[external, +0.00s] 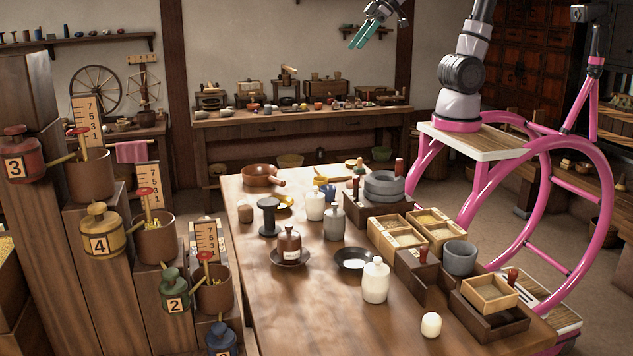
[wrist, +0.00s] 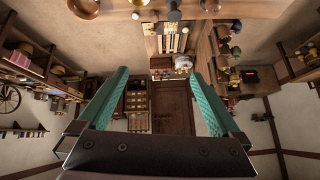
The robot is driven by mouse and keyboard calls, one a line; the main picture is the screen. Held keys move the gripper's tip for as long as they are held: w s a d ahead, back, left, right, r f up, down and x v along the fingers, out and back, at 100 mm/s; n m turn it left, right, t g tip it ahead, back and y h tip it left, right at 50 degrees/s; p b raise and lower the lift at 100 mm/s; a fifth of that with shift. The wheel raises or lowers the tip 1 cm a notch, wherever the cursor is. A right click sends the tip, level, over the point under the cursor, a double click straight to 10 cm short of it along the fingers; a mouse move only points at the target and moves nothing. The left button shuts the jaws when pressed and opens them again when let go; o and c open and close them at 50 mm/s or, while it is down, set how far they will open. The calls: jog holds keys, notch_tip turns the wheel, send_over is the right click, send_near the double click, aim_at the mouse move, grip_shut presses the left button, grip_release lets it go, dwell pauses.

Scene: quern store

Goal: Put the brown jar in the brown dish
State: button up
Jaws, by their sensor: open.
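The brown jar (external: 289,242), with a pale label, stands upright in the middle-left of the table in the external view. Under it is a brown dish (external: 290,262); the jar appears to stand in this dish, which shows as a rim around its base. My gripper (external: 358,40) is high at the top of the external view, far above and behind the jar, with teal fingers. In the wrist view my gripper (wrist: 160,74) is open, with nothing between its fingers. I cannot make out the jar in the wrist view.
A black dish (external: 354,259) and a white jar (external: 376,281) are right of the brown jar. A dark spool (external: 268,217), a grey jar (external: 334,224) and a brown pan (external: 262,176) stand behind it. Wooden trays (external: 397,236) line the right side. The table's front left is clear.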

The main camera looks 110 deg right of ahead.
jog(key=s+a+r+m+y, duration=0.2)
jog(key=s+r, duration=0.1)
jog(key=s, duration=1.1)
jog(key=shift+m+g, duration=0.3)
